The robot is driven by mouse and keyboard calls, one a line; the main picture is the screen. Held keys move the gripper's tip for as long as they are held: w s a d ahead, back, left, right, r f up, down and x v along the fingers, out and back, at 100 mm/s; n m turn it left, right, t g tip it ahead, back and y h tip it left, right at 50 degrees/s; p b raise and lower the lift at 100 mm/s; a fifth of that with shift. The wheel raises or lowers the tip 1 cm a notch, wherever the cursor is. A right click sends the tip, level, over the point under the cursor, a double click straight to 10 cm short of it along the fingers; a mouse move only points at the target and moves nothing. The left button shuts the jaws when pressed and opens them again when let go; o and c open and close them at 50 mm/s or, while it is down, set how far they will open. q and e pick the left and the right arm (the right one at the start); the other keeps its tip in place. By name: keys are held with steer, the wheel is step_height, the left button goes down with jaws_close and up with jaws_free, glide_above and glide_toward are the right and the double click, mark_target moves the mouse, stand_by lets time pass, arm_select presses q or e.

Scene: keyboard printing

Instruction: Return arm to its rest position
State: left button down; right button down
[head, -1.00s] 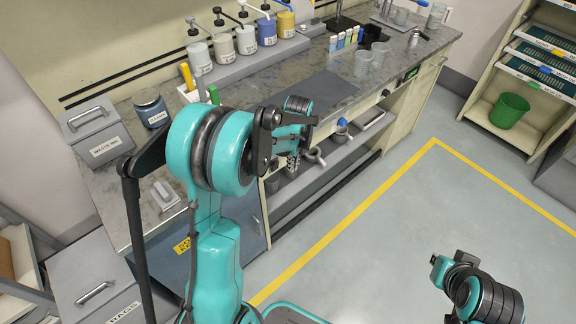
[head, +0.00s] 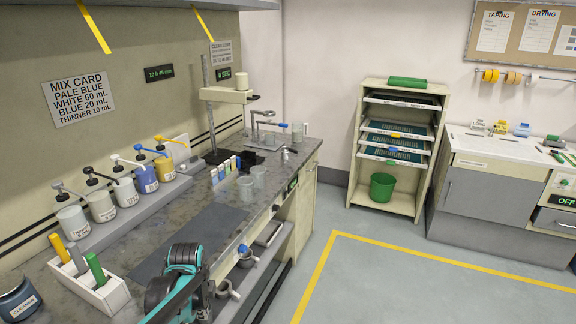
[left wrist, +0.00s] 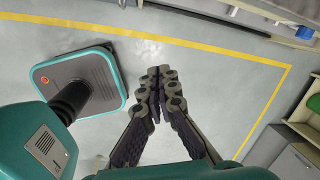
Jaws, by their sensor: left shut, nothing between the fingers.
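My left gripper (left wrist: 161,78) is shut and empty in the left wrist view, its fingertips meeting above the bare grey floor. In the head view, the wrist of my left arm (head: 184,256) shows at the bottom edge, in front of the workbench's (head: 225,219) front side. The fingers are hard to make out there. My mobile base (left wrist: 77,80) shows at the left of the left wrist view. My right arm and gripper are not in view.
Pump bottles (head: 101,204) stand on a raised shelf. A white holder (head: 98,291) with coloured handles sits near the left arm. Mugs (head: 246,257) are on the bench's lower shelf. A rack (head: 401,203) holds a green bin (head: 382,187). The floor (head: 400,290) is clear.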

arm_select(q)
steer(key=s+d+r+n+t, duration=0.2)
steer(key=s+d+r+n, duration=0.1)
steer(key=s+n, duration=0.4)
steer(key=s+d+r+n+t, duration=0.3)
steer(key=s+n, duration=0.5)
steer(key=n, duration=0.2)
steer(key=shift+s+d+r+n+h, duration=0.2)
steer(key=shift+d+n+h, duration=0.1)
steer(key=shift+n+h, duration=0.1)
